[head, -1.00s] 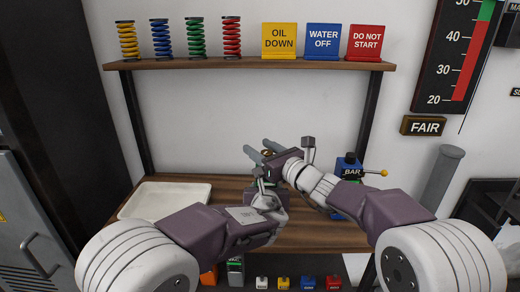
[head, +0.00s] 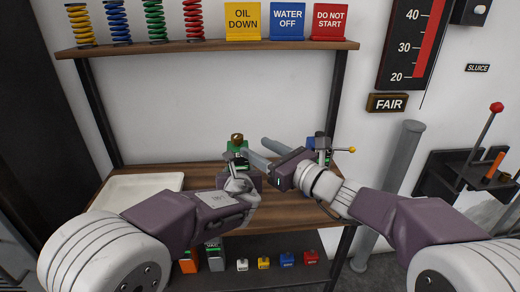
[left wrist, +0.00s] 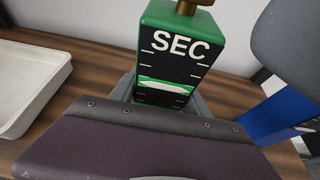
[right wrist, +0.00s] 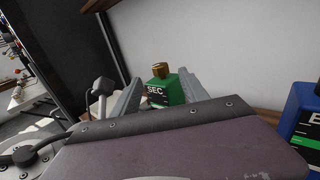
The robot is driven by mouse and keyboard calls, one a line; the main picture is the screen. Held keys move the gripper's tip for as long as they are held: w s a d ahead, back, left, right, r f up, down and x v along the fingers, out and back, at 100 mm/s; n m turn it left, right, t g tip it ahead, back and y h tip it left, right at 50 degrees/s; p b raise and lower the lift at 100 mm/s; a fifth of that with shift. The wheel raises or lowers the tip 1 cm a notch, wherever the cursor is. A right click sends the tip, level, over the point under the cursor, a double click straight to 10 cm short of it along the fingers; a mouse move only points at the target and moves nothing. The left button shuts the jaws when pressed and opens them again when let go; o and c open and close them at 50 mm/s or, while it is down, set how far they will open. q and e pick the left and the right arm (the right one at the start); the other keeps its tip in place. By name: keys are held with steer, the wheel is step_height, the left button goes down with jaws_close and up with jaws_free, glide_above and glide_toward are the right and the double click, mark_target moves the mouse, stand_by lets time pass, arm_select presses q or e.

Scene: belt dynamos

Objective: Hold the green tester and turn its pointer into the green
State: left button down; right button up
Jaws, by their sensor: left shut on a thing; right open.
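The green tester (head: 238,147), with a brass knob (head: 237,138) on top, stands upright above the wooden bench. My left gripper (head: 241,168) is shut on its lower part. In the left wrist view its dark face (left wrist: 172,62) reads SEC, and a pale pointer (left wrist: 165,87) shows at the green band of the scale. The tester's bottom is hidden behind my gripper. My right gripper (head: 257,149) is open and empty, just right of the tester. In the right wrist view the tester (right wrist: 172,88) appears beyond and between its open fingers, apart from them.
A white tray (head: 105,200) lies at the bench's left. A blue tester marked BAR (right wrist: 305,115) stands to the right, partly behind my right arm. An upper shelf (head: 210,45) holds springs and signs. Several small blocks sit below the bench.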

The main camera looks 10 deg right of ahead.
arm_select(q)
steer(key=shift+f, duration=0.1)
steer(key=shift+c, duration=2.2)
jaws_free()
